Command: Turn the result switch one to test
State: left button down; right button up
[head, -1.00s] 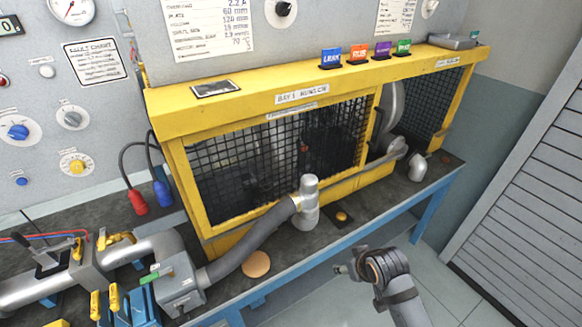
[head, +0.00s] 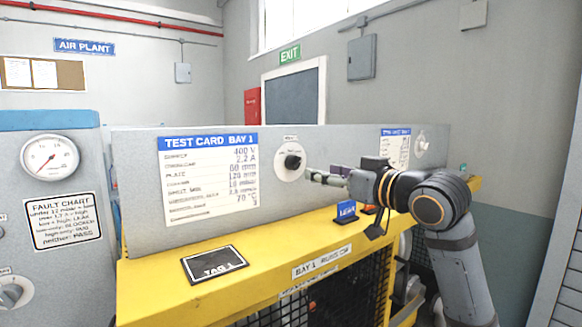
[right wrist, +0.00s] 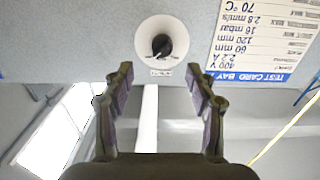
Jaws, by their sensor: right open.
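The result switch (head: 291,161) is a black knob on a round white plate, on the grey panel right of the Bay 1 test card. It also shows in the right wrist view (right wrist: 161,46), upside down, ahead of and between my fingers. My right gripper (head: 312,176) is just to the right of the knob in the head view. In the right wrist view its fingers (right wrist: 161,80) are spread and empty, apart from the knob. The lettering by the switch is too small to read. My left gripper is not in view.
The test card (head: 208,176) is left of the switch. A second switch (head: 421,143) is farther right. The space before the panel's left part is clear.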

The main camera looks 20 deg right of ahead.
aim_at(299, 165)
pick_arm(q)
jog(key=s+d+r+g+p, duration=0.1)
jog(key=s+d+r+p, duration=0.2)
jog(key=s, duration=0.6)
pick_arm(e)
jog(key=x, duration=0.2)
jog(key=p+x, duration=0.1)
jog(key=x, duration=0.4)
jog(key=shift+w+a+r, duration=0.1)
jog(key=shift+a+r, duration=0.15)
jog(key=shift+a, duration=0.25)
jog(key=shift+w+a+f+p, duration=0.1)
jog(key=shift+w+f+p, duration=0.05)
jog(key=shift+w+p, duration=0.65)
jog(key=shift+c, duration=1.4)
jog(key=shift+w, duration=0.1)
jog(key=c, duration=0.9)
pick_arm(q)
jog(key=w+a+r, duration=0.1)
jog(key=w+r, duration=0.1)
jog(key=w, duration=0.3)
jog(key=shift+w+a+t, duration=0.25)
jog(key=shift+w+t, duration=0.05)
